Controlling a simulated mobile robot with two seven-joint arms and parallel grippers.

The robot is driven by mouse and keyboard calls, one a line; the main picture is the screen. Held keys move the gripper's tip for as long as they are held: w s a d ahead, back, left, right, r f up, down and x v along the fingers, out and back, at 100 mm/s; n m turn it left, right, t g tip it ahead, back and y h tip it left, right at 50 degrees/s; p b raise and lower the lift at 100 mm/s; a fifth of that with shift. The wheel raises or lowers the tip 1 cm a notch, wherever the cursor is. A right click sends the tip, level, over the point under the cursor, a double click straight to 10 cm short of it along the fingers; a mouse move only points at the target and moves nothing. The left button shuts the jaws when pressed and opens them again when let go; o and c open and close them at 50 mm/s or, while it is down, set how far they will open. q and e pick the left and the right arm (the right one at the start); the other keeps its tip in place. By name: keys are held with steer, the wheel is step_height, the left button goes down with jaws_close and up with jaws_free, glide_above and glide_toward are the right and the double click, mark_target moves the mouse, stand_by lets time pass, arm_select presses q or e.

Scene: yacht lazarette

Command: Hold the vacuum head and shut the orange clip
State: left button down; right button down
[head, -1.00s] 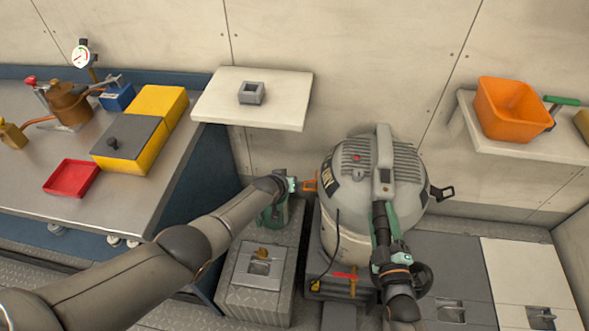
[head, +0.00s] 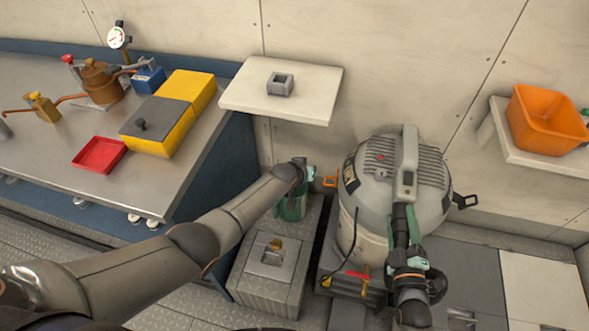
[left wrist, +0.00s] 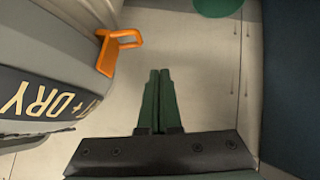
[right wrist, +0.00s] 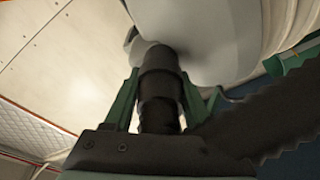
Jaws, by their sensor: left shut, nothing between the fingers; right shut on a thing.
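The vacuum head (head: 375,178) is a grey dome with a top handle, at the centre right of the head view. My right gripper (head: 405,222) is shut on a dark round hose cuff (right wrist: 158,85) at the head's front; a ribbed hose shows beside it. The orange clip (head: 330,182) sticks out from the head's left side. It also shows in the left wrist view (left wrist: 112,52), standing out from the wall with its loop end free. My left gripper (head: 311,172) is shut and empty just left of the clip, apart from it in the left wrist view (left wrist: 160,74).
A dark latch (head: 466,201) sticks out on the vacuum's right. A green container (head: 291,207) stands under my left wrist on a grey box (head: 262,290). A white shelf (head: 310,107) hangs above. The steel bench (head: 60,165) is at left, an orange bin (head: 545,125) at right.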

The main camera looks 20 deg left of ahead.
arm_select(q)
steer(key=s+a+r, duration=0.5)
steer(key=s+a, duration=0.2)
steer(key=a, duration=0.1)
steer(key=shift+a+r, duration=0.35)
steer(key=shift+r, duration=0.05)
stand_by(0.4)
arm_select(e)
steer(key=shift+c, duration=0.7)
jaws_free()
steer(key=s+d, duration=0.2)
steer(key=s, duration=1)
arm_select(q)
steer(key=s+d+f+m, duration=0.1)
steer(key=s+f, duration=0.1)
steer(key=s, duration=1.2)
steer(key=s+d+f+m+p, duration=0.1)
steer(key=s+f+m, duration=0.1)
steer(key=s, duration=1.1)
steer(key=shift+s+d+f, duration=0.35)
steer(key=shift+s+f, duration=0.05)
steer(key=shift+f, duration=0.2)
arm_select(e)
steer(key=s+f+m+g+h, duration=0.1)
steer(key=s+f+m+g, duration=0.6)
steer(key=m, duration=0.4)
steer(key=shift+d+f+g, duration=0.45)
steer(key=shift+f+g, duration=0.05)
steer(key=shift+g, duration=0.3)
